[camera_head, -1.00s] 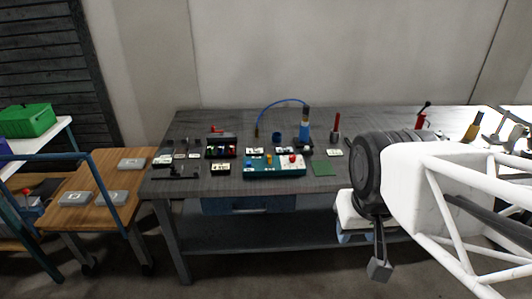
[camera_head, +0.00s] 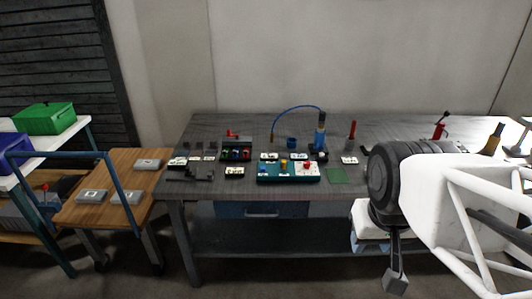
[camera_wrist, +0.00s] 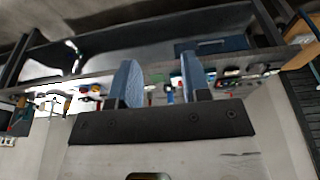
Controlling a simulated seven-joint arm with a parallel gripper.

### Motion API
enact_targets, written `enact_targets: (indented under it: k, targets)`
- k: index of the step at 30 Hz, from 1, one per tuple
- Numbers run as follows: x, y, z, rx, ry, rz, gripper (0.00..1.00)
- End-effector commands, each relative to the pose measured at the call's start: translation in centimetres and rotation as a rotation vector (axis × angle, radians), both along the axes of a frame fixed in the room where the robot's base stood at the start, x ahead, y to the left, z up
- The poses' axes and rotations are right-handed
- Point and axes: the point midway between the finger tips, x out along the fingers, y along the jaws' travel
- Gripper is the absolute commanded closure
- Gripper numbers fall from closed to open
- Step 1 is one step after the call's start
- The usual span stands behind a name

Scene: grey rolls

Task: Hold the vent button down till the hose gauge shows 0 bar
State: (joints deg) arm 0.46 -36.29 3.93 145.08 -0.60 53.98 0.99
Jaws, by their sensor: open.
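A teal panel box (camera_head: 288,180) stands near the front of the grey workbench, with a yellow knob and a red button (camera_head: 307,165) on top. Which control is the vent button cannot be told at this size.
A wooden cart (camera_head: 110,210) with grey boxes stands left, beside a white shelf with a green bin (camera_head: 44,119).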

Motion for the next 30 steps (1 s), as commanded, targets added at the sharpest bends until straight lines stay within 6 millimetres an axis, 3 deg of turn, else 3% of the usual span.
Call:
enact_targets:
  k: [13,22,30]
  targets:
    - [0.00,0.00,0.00,0.000,0.000,0.000,0.57]
    - [0.00,0.00,0.00,0.000,0.000,0.000,1.00]
    - [0.00,0.00,0.00,0.000,0.000,0.000,1.00]
